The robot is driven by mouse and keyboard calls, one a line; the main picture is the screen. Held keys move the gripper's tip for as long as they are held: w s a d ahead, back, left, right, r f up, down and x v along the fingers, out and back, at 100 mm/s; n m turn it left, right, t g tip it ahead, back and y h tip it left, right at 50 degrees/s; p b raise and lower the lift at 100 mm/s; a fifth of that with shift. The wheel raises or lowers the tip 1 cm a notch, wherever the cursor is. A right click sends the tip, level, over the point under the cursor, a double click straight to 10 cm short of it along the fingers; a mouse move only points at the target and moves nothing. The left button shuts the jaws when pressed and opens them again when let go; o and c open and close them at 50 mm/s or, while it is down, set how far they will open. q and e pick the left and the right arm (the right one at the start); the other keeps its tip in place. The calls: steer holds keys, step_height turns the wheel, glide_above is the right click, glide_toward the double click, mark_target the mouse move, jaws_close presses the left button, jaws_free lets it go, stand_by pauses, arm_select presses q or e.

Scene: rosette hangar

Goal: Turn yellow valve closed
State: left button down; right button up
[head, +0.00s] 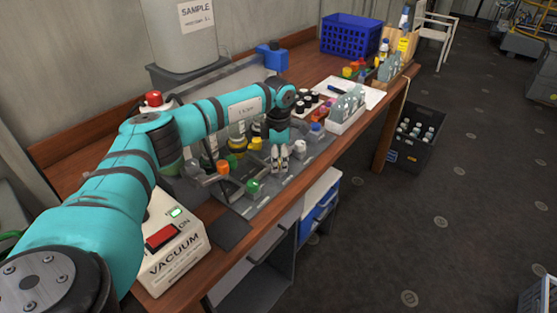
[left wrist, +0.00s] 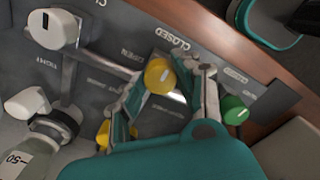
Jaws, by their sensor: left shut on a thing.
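The yellow valve (left wrist: 160,76) is a round knob with a pale mark on top, seen in the left wrist view on a grey panel. The words CLOSED and OPEN are printed on the panel near it. My left gripper (left wrist: 178,80) is shut on this knob, with a finger on each side. In the head view my left gripper (head: 280,157) points down at the panel, and I cannot make out the held knob there.
A green knob (left wrist: 233,109) is close beside the right finger. A white knob (left wrist: 53,29) is at the upper left. The white vacuum box (head: 172,245) stands at the near end of the table. Small bottles (head: 346,106) stand beyond the panel.

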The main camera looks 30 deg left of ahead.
arm_select(q)
steer(key=c, duration=0.9)
jaws_free()
steer(key=shift+c, duration=0.2)
steer(key=shift+r, duration=0.1)
step_height(320, 180, up, 12)
